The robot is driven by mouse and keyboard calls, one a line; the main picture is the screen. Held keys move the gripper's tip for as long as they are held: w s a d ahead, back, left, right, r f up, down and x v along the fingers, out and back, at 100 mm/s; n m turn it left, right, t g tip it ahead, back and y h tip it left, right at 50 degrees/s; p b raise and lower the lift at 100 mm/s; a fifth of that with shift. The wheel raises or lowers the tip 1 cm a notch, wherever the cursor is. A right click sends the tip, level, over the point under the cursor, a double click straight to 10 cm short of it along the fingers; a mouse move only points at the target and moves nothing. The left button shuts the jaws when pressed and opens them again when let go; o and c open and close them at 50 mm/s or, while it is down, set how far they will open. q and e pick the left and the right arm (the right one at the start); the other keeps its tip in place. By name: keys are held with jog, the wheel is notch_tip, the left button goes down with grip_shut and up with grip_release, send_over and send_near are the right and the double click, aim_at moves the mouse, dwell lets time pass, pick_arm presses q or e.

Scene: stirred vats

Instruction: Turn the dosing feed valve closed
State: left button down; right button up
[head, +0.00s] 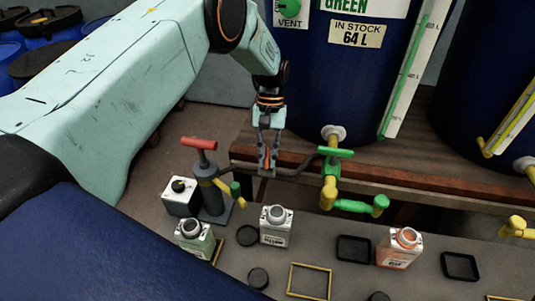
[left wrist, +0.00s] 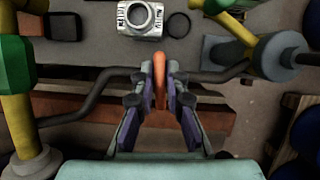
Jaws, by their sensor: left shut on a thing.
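The orange lever (left wrist: 160,82) sits on the dark feed pipe (left wrist: 92,104) that joins the pump to the vat outlet. I take it for the dosing feed valve's handle. My left gripper (head: 267,160) is shut on this lever, with one finger on each side; the left wrist view shows the fingers (left wrist: 160,88) too. In that view the lever lies across the run of the pipe. The fingers hide its sides and the valve body. My right gripper is not in view.
A pump with a red handle (head: 199,143) stands left of the gripper. A green-handled yellow valve (head: 330,178) is to the right, below the blue vat (head: 345,85). A white bottle (head: 276,226) and other bottles stand on the grey surface in front.

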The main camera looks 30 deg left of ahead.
pick_arm(q)
jog(key=shift+f+m+y, duration=0.1)
jog(key=shift+m+y, duration=0.2)
jog(key=shift+m, duration=0.3)
jog(key=shift+s, duration=0.1)
jog(key=c, duration=1.4)
grip_release()
